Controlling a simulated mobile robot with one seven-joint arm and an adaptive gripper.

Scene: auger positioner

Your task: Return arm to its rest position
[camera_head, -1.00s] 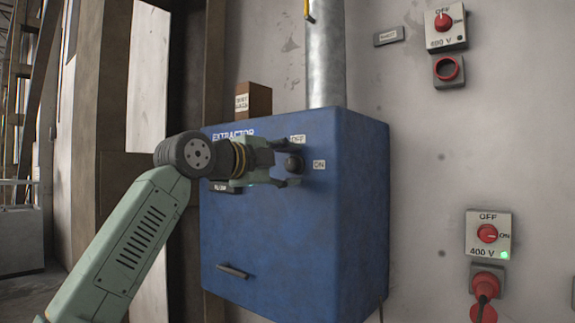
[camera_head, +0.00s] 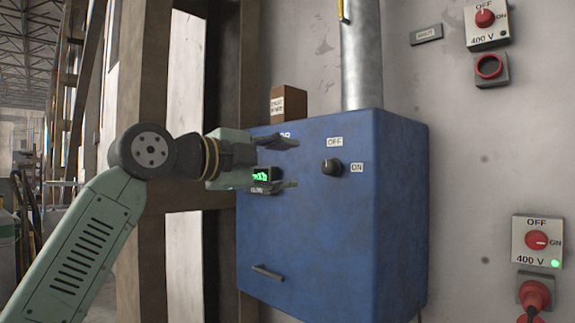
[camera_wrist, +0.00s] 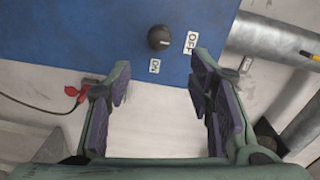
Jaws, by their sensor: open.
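My gripper (camera_head: 290,163) is open and empty in front of the blue extractor box, left of its black knob (camera_head: 332,167). The knob stands clear of the fingers, between the OFF and ON labels. In the wrist view the open fingers (camera_wrist: 160,95) spread below the knob (camera_wrist: 159,38), with a gap to the blue box (camera_wrist: 90,40). The gripper partly covers the EXTRACTOR lettering in the head view. A small green-lit display (camera_head: 263,177) shows between the fingers.
A grey metal pipe (camera_head: 362,60) rises from the box. Two 400 V switch units, upper (camera_head: 486,20) and lower (camera_head: 537,241), are on the wall at right; the lower has a green light. A brown post (camera_head: 165,130) stands behind my arm. A handle (camera_head: 267,272) sits low on the box.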

